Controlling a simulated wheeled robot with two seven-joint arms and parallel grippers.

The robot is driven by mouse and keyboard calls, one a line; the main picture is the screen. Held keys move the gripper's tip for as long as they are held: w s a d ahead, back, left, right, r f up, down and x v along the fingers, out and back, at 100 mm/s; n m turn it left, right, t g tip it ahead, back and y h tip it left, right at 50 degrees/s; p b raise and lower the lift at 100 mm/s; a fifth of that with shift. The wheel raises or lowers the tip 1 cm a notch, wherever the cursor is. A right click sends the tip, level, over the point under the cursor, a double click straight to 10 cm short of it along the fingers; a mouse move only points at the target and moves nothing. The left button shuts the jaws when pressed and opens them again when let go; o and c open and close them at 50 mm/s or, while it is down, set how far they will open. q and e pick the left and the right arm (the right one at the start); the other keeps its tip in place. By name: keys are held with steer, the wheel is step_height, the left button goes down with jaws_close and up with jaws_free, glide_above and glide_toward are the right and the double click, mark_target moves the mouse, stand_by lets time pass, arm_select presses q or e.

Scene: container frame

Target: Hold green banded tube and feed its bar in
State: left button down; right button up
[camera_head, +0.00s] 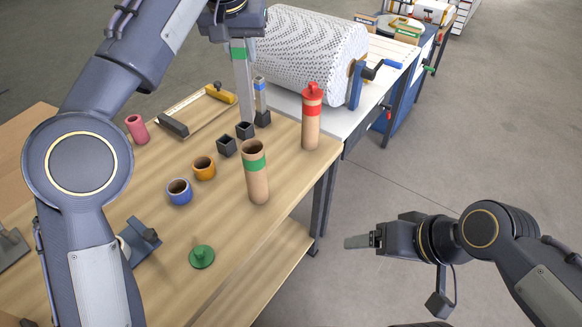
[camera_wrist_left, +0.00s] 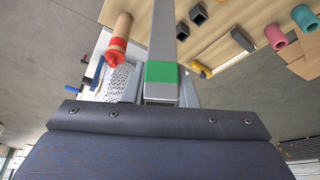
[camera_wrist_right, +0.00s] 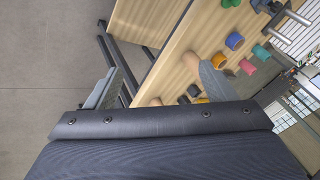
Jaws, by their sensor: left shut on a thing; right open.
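The green banded tube (camera_head: 257,178) is a brown cardboard cylinder standing upright and open-topped near the table's front edge. My left gripper (camera_head: 235,38) is shut on a grey square bar with a green band (camera_head: 241,77). The bar hangs down behind the tube, apart from its mouth; it also shows in the left wrist view (camera_wrist_left: 162,40). A green cap (camera_head: 201,257) with a knob lies on the table in front of the tube. My right gripper (camera_head: 362,241) is open and empty, off the table's right side. It also shows in the right wrist view (camera_wrist_right: 158,85).
A red-banded tube with a red cap (camera_head: 311,118) stands at the right edge. Blue (camera_head: 179,192) and orange (camera_head: 204,168) rings, black square holders (camera_head: 227,146) and a bar with a blue band (camera_head: 260,97) are nearby. A bubble-wrap roll (camera_head: 310,50) stands behind.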

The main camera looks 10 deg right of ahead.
arm_select(q)
steer(key=shift+w, duration=0.15)
arm_select(e)
steer(key=w+a+m+g+y, duration=0.3)
steer(key=w+a+m+y, duration=0.15)
steer(key=w, duration=0.25)
steer(key=m+t+y, duration=0.6)
steer(key=m+y, duration=0.1)
steer(key=m, duration=1)
glide_toward(257, 181)
step_height(257, 181, down, 3)
steer(key=w+d, duration=0.2)
steer(key=x, duration=1.2)
steer(key=shift+a+f, duration=0.1)
steer(key=shift+f, duration=0.05)
